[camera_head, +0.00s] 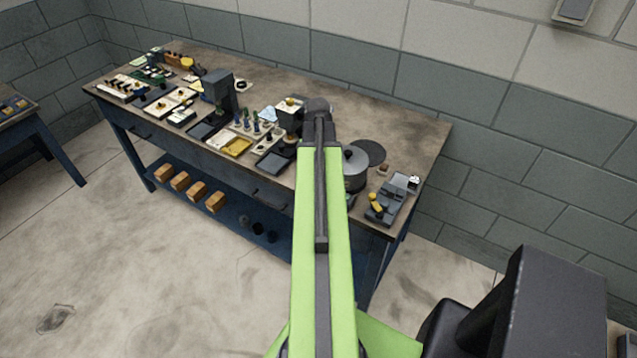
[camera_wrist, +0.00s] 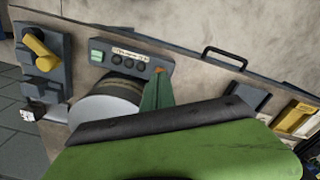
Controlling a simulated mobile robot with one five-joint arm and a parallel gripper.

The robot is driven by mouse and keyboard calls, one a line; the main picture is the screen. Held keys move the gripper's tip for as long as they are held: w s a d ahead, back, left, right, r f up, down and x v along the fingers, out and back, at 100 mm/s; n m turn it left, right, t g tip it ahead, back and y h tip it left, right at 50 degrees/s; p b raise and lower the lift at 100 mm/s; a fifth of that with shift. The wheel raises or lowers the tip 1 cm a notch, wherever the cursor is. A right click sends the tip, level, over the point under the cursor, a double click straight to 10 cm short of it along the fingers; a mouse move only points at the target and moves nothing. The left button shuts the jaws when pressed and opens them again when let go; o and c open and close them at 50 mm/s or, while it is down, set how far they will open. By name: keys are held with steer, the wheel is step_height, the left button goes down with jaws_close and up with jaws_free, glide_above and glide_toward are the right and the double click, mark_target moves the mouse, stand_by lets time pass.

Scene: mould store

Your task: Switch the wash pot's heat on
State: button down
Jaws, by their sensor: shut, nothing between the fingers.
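The wash pot (camera_head: 355,170) is a round grey vessel on the right part of the bench, partly hidden by my arm in the head view. In the wrist view its pale round top (camera_wrist: 98,118) shows beside a grey control panel (camera_wrist: 100,44). The panel has a small green window, a white label and dark round knobs. A small orange spot shows at its right end, at the tip of my gripper (camera_wrist: 158,90). My gripper is shut and empty, pointing at that end; I cannot tell whether it touches. In the head view my arm hides the gripper.
A grey device with a yellow handle (camera_wrist: 38,46) stands beside the pot. A dark round disc (camera_head: 369,152) lies behind the pot. Trays, bottles and small parts crowd the bench (camera_head: 420,140) to the left. Wooden blocks (camera_head: 180,181) sit on the lower shelf.

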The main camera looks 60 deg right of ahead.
steer(key=shift+f+b, duration=1)
stand_by(0.3)
steer(key=shift+r, duration=0.1)
step_height(320, 180, up, 10)
steer(key=p, duration=1)
